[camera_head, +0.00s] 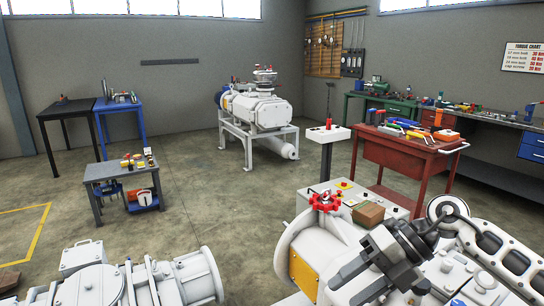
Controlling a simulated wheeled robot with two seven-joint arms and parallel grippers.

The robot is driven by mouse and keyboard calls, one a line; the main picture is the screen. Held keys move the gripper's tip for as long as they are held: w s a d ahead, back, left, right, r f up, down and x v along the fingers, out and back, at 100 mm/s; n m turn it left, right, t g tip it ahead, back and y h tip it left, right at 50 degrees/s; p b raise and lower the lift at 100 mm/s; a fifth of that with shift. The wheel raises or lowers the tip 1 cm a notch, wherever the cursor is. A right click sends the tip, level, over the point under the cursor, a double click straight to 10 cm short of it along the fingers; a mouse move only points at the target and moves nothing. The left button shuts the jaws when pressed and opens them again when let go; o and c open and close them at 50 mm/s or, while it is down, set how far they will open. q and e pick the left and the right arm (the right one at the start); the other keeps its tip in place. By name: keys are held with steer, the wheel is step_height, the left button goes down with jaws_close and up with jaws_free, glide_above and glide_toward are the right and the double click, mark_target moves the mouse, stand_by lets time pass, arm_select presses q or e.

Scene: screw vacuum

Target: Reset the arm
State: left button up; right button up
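My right gripper (352,284) is dark grey, at the end of my white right arm, which comes in from the lower right. Its two fingers point down and left with a gap between them, so it looks open, and I see nothing held in it. It appears in front of a large white machine (318,240) with a red handwheel (325,201) and a yellow panel. I cannot tell whether the fingers touch the machine. My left gripper is not in view.
A brown block (368,214) sits by the handwheel. White machinery (170,284) fills the lower left. A red tool cart (400,155) stands behind on the right. A small grey table (112,171) and a white pump (258,110) stand further back. The middle floor is clear.

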steer(key=s+a+m+t+y, duration=0.2)
steer(key=s+a+m+y, duration=0.1)
steer(key=a+y, duration=0.55)
steer(key=s+d+f+m+t+h, duration=0.1)
steer(key=d+f+m+t+h, duration=0.2)
steer(key=f+m+t+h, duration=0.7)
steer(key=s+d+f+m+t+h, duration=0.1)
steer(key=d+f+m+t+h, duration=0.2)
steer(key=m, duration=1.3)
steer(key=s+d+f+m+g+h, duration=0.2)
steer(key=s+f+m+g, duration=0.2)
steer(key=s+f, duration=0.6)
step_height(320, 180, down, 2)
steer(key=shift+s+f+m, duration=0.1)
steer(key=shift+s+m, duration=0.3)
